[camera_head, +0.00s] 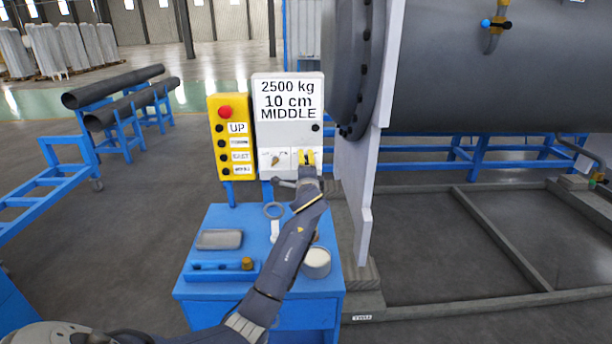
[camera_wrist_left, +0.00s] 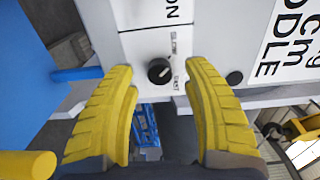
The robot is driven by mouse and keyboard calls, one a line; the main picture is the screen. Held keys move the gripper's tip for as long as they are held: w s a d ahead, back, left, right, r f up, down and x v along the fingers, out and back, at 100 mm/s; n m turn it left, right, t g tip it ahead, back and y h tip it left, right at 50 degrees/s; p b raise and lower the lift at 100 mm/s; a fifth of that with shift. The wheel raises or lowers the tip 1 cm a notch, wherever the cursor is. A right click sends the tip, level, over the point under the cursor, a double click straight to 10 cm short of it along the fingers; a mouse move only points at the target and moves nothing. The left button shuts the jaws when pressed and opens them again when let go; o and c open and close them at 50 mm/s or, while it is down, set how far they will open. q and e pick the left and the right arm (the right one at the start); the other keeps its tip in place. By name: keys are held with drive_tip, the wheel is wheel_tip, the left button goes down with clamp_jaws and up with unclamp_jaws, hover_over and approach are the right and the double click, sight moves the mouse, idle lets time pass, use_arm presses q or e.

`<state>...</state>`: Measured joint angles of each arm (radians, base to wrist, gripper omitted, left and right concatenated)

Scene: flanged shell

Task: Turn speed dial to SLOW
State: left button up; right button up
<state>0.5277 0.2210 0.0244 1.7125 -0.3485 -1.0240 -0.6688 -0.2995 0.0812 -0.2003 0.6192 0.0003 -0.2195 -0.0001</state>
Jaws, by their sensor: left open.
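The speed dial (camera_wrist_left: 159,71) is a small round black knob on a white panel in the left wrist view, with a short light mark on its face. Small sideways labels (camera_wrist_left: 175,45) beside it seem to read SLOW and FAST. I cannot tell exactly where the mark points. My left gripper (camera_wrist_left: 160,105) is open, with one yellow finger on each side below the dial, and appears not to touch it. In the head view the left gripper (camera_head: 305,158) is at the lower right of the white control box (camera_head: 262,135) and hides the dial there.
A yellow pendant (camera_head: 231,172) with a red button stands left of the box. A large flanged shell (camera_head: 470,65) is close on the right.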

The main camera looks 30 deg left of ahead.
use_arm(q)
drive_tip(key=v, duration=1)
